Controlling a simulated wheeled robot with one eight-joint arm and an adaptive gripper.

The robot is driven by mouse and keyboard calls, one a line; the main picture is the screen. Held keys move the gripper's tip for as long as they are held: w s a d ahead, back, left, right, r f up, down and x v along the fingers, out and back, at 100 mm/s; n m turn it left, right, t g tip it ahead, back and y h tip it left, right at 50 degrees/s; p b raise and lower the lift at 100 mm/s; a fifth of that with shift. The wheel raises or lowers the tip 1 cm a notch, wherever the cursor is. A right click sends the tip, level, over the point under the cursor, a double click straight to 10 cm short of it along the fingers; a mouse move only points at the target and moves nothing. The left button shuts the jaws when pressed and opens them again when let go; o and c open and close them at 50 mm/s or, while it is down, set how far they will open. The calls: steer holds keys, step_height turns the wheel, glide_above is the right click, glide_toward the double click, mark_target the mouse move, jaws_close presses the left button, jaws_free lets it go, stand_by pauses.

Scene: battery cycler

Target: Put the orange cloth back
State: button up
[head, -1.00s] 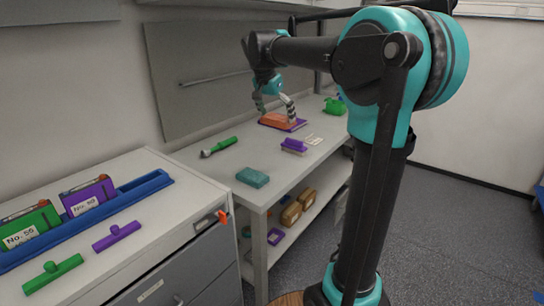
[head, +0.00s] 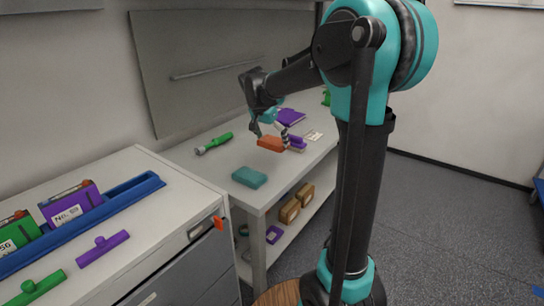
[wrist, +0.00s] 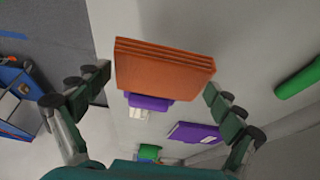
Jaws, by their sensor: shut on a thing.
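The orange cloth (head: 270,144) is a folded rectangular block. It also shows in the wrist view (wrist: 165,68), with its layered edge, between my fingers. My gripper (head: 270,134) is shut on it and holds it above the workbench (head: 212,172). The cloth's underside is hidden in the head view. A teal folded block (head: 249,177) lies at the bench's near end.
A purple brush-like block (head: 298,142) sits just right of the cloth. A green-handled tool (head: 214,143) lies at the left. Brown boxes (head: 290,211) stand on the lower shelf. A white cabinet (head: 150,200) with a blue tray (head: 110,205) adjoins at the left.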

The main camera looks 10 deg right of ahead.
mark_target(274, 162)
steer(key=shift+f, duration=3.5)
steer(key=o, duration=0.7)
steer(key=shift+f, duration=0.1)
steer(key=v, duration=1.2)
